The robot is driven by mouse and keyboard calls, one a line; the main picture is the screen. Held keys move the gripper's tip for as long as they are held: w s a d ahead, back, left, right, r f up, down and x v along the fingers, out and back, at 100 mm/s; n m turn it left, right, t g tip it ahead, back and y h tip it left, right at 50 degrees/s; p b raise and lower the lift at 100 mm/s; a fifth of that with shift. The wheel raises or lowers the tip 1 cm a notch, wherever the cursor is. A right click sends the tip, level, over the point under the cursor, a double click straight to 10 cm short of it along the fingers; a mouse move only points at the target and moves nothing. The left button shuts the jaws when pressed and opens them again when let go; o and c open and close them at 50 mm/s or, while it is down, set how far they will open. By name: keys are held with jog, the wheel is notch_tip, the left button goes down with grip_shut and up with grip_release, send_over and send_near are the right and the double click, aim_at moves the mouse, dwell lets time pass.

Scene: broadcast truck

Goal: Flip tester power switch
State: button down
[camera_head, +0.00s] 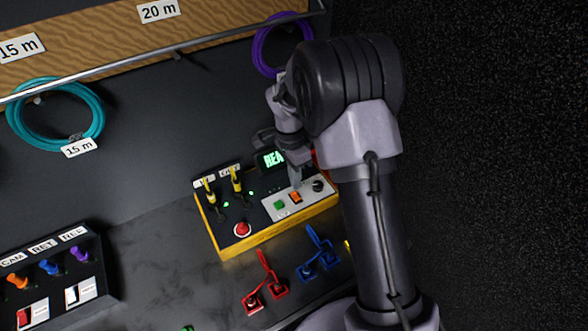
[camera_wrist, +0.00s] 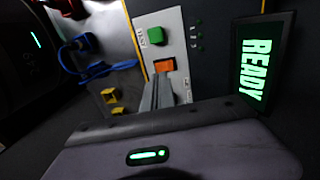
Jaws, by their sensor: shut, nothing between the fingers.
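The tester (camera_head: 228,243) is a yellow-edged box with a dark top, standing on the bench. Its orange power switch (camera_head: 296,197) sits on a light panel beside a green button (camera_head: 279,205) and a black knob (camera_head: 318,185). In the wrist view the orange switch (camera_wrist: 164,65) is partly covered by my fingers. My gripper (camera_head: 295,180) is shut and empty, with its fingertips just at the switch; I cannot tell whether they touch. The fingers also show in the wrist view (camera_wrist: 166,85). The tester's screen (camera_wrist: 256,67) reads READY in green.
A red button (camera_head: 242,229) and two yellow plugs (camera_head: 236,180) are on the tester's left part. Red (camera_head: 265,285) and blue (camera_head: 318,255) cable leads lie in front. A dark connector box (camera_head: 60,270) stands at left. Coiled teal (camera_head: 55,115) and purple (camera_head: 262,45) cables hang behind.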

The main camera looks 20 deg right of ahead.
aim_at(297, 198)
jog(key=f, duration=0.1)
jog(key=f+b, duration=0.1)
jog(key=f, duration=0.2)
jog(key=shift+s+d+f, duration=0.1)
jog(key=shift+s+f, duration=0.1)
jog(key=shift+s, duration=0.1)
